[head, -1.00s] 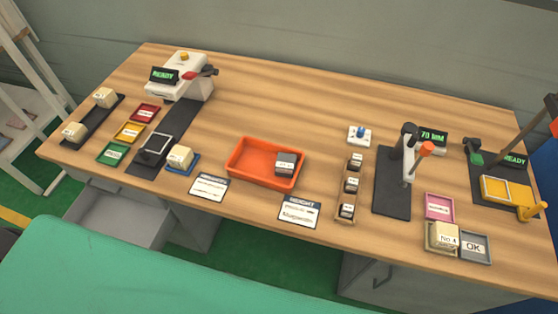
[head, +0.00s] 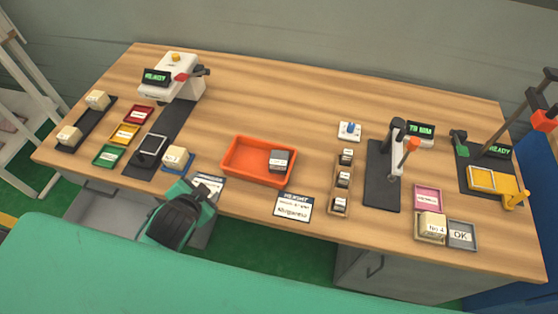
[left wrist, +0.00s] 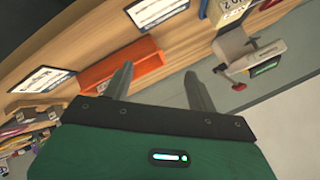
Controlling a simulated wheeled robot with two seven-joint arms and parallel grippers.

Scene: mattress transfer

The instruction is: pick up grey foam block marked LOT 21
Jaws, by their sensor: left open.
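A dark grey block (head: 279,160) with a pale label sits at the right end of the orange tray (head: 240,172) in the head view. Its label is too small to read. My left gripper (head: 192,188) is at the table's front edge, left of and in front of the tray, apart from the block. In the left wrist view its two fingers (left wrist: 158,82) are spread with nothing between them. The orange tray shows there too (left wrist: 122,64), but I cannot make out the grey block in it. My right gripper is not in view.
Cream blocks (head: 175,157) and coloured trays stand at the left, near a white machine (head: 172,80). Two cards lie in front; my gripper partly covers the left one. A wooden rack (head: 341,190) of small blocks and a gauge stand (head: 383,175) are to the right. Table behind the tray is clear.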

